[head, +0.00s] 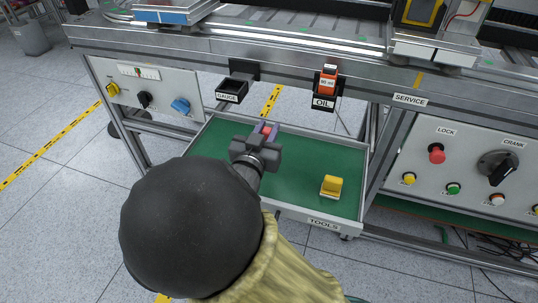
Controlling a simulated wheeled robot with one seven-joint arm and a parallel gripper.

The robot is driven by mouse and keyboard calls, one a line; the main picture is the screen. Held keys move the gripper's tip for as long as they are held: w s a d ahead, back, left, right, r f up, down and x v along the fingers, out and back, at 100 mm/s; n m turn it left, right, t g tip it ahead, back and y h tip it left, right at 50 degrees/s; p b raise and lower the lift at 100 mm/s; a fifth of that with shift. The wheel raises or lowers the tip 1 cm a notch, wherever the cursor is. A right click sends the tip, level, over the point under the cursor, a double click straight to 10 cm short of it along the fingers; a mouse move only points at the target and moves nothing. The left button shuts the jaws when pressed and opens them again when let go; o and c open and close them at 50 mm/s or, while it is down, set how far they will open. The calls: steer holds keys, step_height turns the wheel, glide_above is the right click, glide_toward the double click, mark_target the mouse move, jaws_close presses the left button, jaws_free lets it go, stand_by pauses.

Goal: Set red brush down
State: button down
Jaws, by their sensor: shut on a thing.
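My gripper (265,132) is over the back left part of the open tool drawer (310,187), which has a green floor and a TOOLS label. The gripper is shut on a small red thing, the red brush (267,131), of which only a bit shows between the fingers. The rest of the brush is hidden by my gripper and arm. I cannot tell whether the brush touches the drawer floor.
A yellow block-like object (332,186) lies in the drawer's right part. Above the drawer hang a black GAUGE holder (232,90) and an OIL holder with an orange bottle (327,80). Control panels (465,165) flank the drawer. Green floor around the yellow object is clear.

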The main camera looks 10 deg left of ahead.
steer(key=shift+f, duration=1.1)
step_height(320, 180, down, 4)
steer(key=shift+r+b, duration=0.1)
steer(key=shift+b, duration=1.15)
steer(key=shift+w, duration=0.15)
steer(key=c, duration=1.3)
jaws_free()
steer(key=shift+a, duration=0.1)
steer(key=shift+c, duration=0.2)
steer(key=shift+o, duration=0.7)
